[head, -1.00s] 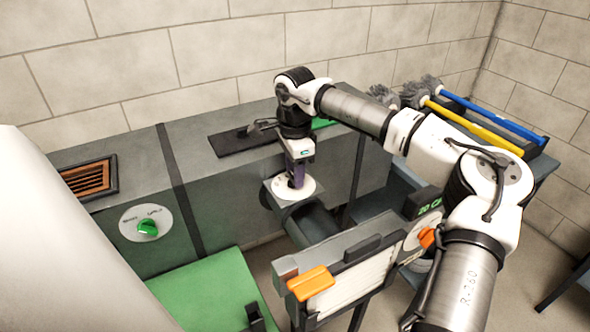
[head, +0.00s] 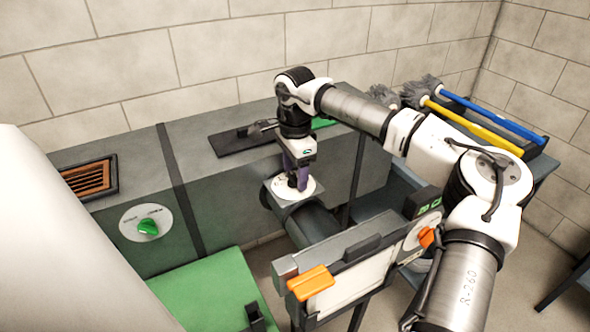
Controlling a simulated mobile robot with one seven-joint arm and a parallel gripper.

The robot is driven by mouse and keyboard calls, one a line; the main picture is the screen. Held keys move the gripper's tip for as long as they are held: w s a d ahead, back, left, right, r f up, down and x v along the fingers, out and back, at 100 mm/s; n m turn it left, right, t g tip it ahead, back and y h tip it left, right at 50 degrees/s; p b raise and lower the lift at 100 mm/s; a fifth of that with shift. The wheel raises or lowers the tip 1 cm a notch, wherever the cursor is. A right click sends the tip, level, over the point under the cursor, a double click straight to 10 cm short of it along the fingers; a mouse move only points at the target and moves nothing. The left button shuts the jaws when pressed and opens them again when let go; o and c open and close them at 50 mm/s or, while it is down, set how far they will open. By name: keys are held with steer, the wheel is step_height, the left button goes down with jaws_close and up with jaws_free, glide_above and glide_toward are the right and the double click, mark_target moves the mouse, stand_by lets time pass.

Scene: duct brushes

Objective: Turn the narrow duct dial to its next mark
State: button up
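The narrow duct (head: 318,226) is a dark round pipe in the middle, with a square grey box at its upper end. On the box is a white dial plate (head: 279,187). My gripper (head: 298,186) points down over this plate, its purple-dark fingers at or just above the plate's middle. The fingers hide any knob there, so I cannot tell whether they grip it. The plate's marks are too small or covered to read. A second dial, a green knob (head: 148,227) on a white plate with small lettering, sits on the large grey duct at left.
An orange-handled panel (head: 311,282) stands in front of the narrow duct. A vent grille (head: 90,179) is at left, above a green surface (head: 212,292). Blue (head: 490,115) and yellow (head: 472,126) handled brushes lie on the back right rack. A dark mat lies behind my gripper.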

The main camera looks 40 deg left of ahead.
mark_target(295, 175)
step_height(295, 175, up, 14)
steer(key=b, duration=0.1)
steer(key=shift+b, duration=0.4)
steer(key=shift+f, duration=0.15)
stand_by(0.5)
